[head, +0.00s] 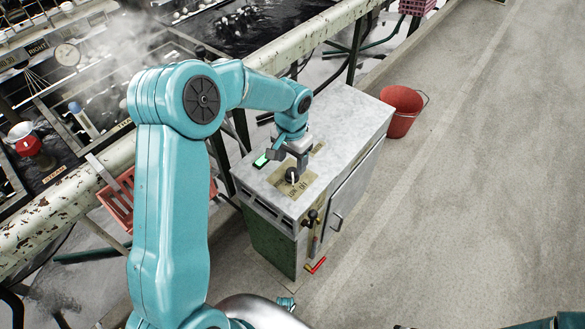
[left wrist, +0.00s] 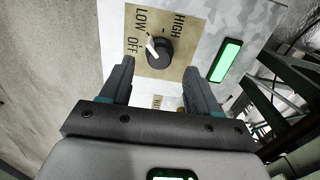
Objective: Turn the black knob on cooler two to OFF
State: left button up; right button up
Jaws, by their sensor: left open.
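The cooler (head: 340,130) is a grey-topped box with a green front. Its black knob (left wrist: 159,52) sits on a tan plate (left wrist: 180,62) marked LOW, OFF and HIGH. In the left wrist view the knob's white pointer slants up and left, toward the area between LOW and OFF, nearer LOW. In the head view the knob (head: 291,176) is partly hidden under my left gripper (head: 293,167). In the left wrist view my left gripper (left wrist: 158,72) is open, its fingers apart, with the knob just beyond and between the tips. I see no contact. My right gripper is not in view.
A lit green indicator (left wrist: 227,60) is beside the plate. A pale rail (head: 70,190) and steaming basins lie left. The floor on the right is clear.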

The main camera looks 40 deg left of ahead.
aim_at(292, 170)
pick_arm(q)
jog(key=shift+w+f, duration=0.1)
jog(key=shift+f, duration=1.9)
jog(key=c, duration=1)
jog(key=shift+c, duration=0.2)
jog(key=shift+b, duration=0.3)
jog(key=n+b, duration=0.2)
jog(key=n, duration=0.1)
jog(key=shift+f, duration=0.1)
jog(key=n+b, duration=0.2)
jog(key=n, duration=0.3)
jog(key=shift+w+n, duration=0.1)
jog(key=shift+n, duration=0.3)
jog(key=shift+r, duration=0.2)
